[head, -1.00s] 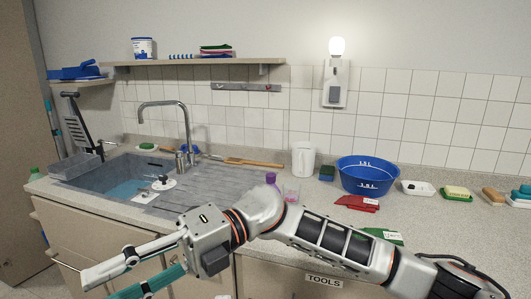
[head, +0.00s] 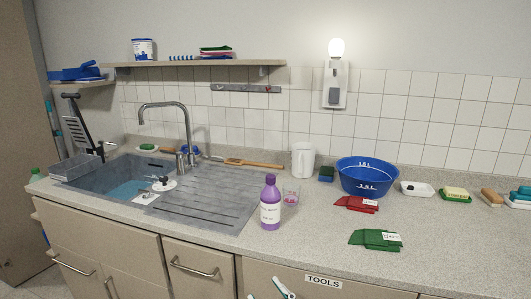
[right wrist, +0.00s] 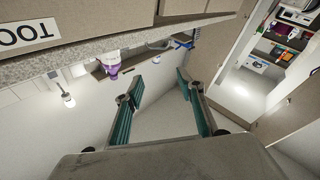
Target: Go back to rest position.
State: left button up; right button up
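My right gripper (head: 268,292) shows only in part at the bottom edge of the head view, low in front of the cabinet fronts. In the right wrist view my right gripper (right wrist: 160,80) is open, its two teal-padded fingers apart with nothing between them. My left gripper is in neither view.
A sink (head: 125,184) is at left; a blue basin (head: 368,177), red cloths (head: 357,204) and green cloths (head: 376,239) are at right.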

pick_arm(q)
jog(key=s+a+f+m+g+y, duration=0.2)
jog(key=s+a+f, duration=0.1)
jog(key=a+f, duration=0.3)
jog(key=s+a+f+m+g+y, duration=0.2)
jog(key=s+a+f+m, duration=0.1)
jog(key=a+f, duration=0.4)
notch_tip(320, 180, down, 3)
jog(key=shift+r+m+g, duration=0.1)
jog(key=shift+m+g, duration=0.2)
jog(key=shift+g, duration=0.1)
pick_arm(e)
jog(key=s+d+f+m+g+h, duration=0.3)
jog(key=s+d+f, duration=0.6)
jog(key=f, duration=0.4)
jog(key=s+d+f+m+g+h, duration=0.3)
jog(key=s+d+f+h, duration=0.3)
jog(key=s+d+f, duration=0.4)
notch_tip(320, 180, down, 4)
jog(key=shift+s+d+f+m+g, duration=0.2)
jog(key=shift+s+m+g, duration=0.1)
jog(key=shift+s, duration=0.15)
